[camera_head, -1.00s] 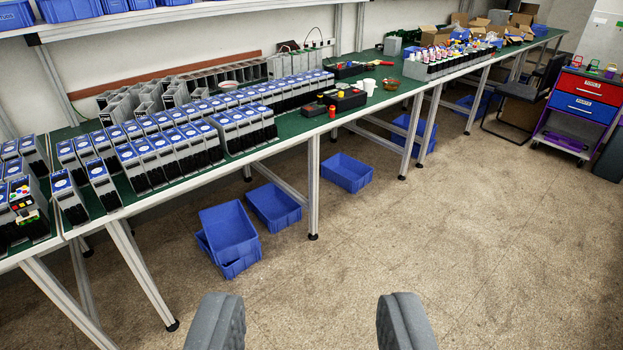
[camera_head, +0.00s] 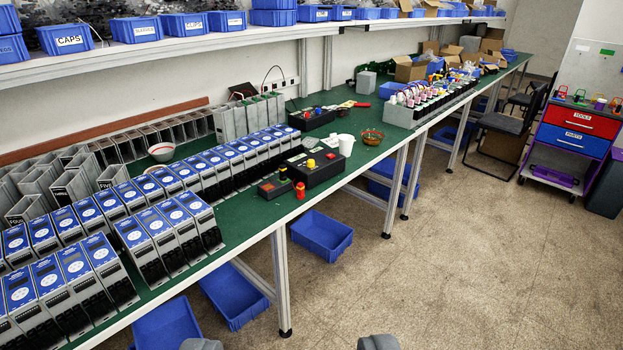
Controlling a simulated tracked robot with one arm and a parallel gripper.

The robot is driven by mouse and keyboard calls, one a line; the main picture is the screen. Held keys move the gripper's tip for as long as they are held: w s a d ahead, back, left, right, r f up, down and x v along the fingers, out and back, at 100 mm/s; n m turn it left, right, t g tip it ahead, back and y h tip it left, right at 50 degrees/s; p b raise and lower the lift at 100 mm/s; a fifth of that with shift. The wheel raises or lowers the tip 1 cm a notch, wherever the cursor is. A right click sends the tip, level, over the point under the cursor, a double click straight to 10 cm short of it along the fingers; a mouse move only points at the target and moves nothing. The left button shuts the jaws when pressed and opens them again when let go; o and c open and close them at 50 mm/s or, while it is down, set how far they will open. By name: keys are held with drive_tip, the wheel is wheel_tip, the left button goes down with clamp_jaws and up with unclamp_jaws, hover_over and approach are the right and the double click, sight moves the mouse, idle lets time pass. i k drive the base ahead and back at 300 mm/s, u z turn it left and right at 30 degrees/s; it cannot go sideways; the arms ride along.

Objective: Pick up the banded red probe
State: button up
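A small red upright piece (camera_head: 300,190) stands at the front edge of the green bench top (camera_head: 248,212), beside a black box with red and yellow buttons (camera_head: 313,168). It may be the banded red probe, but it is too small to make out any bands. Another small red item (camera_head: 361,105) lies farther back on the bench; I cannot tell what it is. My gripper (camera_head: 289,344) shows only its two grey fingertips at the bottom edge. They are wide apart with nothing visible between them. The gripper is well short of both red items.
Rows of blue-topped grey units (camera_head: 103,270) fill the near left bench. A white cup (camera_head: 346,145) and a brown bowl (camera_head: 372,137) stand near the black box. Blue bins (camera_head: 321,236) lie under the bench. A red and blue cart (camera_head: 575,130) stands right. The floor (camera_head: 450,270) is clear.

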sight(300, 187)
drive_tip(key=u, duration=0.25)
drive_tip(key=i, duration=2.55)
drive_tip(key=z, duration=0.55)
